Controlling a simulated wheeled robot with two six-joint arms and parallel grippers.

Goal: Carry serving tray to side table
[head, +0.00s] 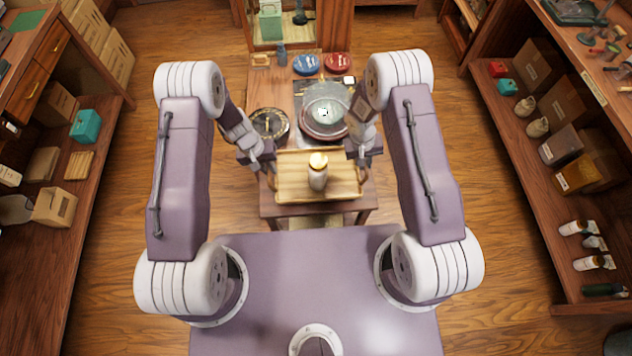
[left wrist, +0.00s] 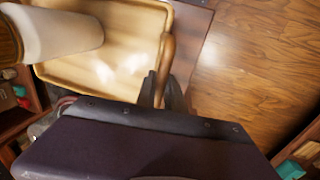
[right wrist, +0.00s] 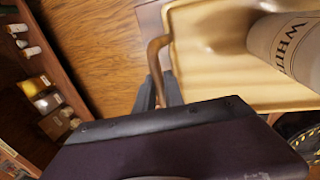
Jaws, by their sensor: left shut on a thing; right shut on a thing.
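The wooden serving tray (head: 345,187) is light-coloured and sits at the near end of a brown wooden table (head: 285,212); I cannot tell whether it touches the top. A white bottle with a tan cap (head: 318,172) stands upright on it. My left gripper (head: 270,170) is shut on the tray's left handle, which also shows in the left wrist view (left wrist: 166,62). My right gripper (head: 364,163) is shut on the tray's right handle, seen in the right wrist view (right wrist: 157,52). The bottle's label shows in the right wrist view (right wrist: 298,45).
Behind the tray are a dark round dial-like item (head: 269,123), a round dish (head: 325,112), a blue tin (head: 305,64) and a red tin (head: 338,63). Stocked shelves line the left (head: 70,165) and right (head: 540,170). Wooden floor lies open on both sides.

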